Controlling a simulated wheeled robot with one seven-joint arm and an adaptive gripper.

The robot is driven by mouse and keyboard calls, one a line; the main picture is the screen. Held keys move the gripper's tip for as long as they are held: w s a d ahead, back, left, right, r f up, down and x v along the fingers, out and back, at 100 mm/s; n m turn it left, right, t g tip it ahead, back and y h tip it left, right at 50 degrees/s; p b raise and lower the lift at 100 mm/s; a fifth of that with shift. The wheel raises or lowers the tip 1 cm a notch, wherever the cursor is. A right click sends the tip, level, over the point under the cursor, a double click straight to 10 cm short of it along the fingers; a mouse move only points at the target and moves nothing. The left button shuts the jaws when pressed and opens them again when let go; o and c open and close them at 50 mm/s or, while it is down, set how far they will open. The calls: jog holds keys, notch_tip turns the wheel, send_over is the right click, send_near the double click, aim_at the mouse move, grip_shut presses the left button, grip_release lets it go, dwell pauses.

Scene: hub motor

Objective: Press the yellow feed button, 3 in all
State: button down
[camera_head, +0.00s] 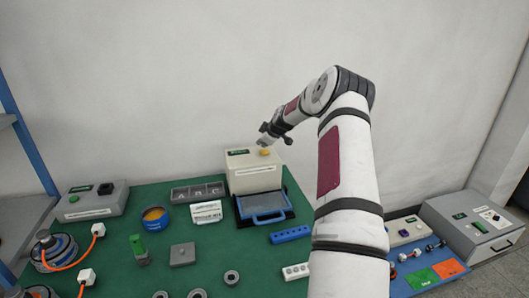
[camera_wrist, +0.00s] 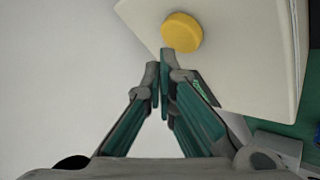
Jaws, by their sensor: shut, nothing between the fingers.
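The yellow feed button (camera_head: 265,152) is a round knob on top of the cream box at the back of the green table. It also shows in the wrist view as a yellow disc (camera_wrist: 182,32), just ahead of the fingertips. My gripper (camera_head: 263,142) is shut and empty, and its tips are close above the button in the head view. In the wrist view, my gripper (camera_wrist: 161,60) has its fingertips together beside the button's near edge. I cannot tell whether they touch it.
The cream box (camera_head: 254,178) has a blue-framed tray (camera_head: 264,218) in front. A grey parts tray (camera_head: 197,192), a blue tub (camera_head: 155,225) and a grey box with a black switch (camera_head: 95,205) stand to its left. A wall is close behind.

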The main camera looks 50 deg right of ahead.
aim_at(263, 151)
jog(key=shift+r, duration=0.1)
jog(key=shift+r+p, duration=0.35)
jog(key=shift+r, duration=2.1)
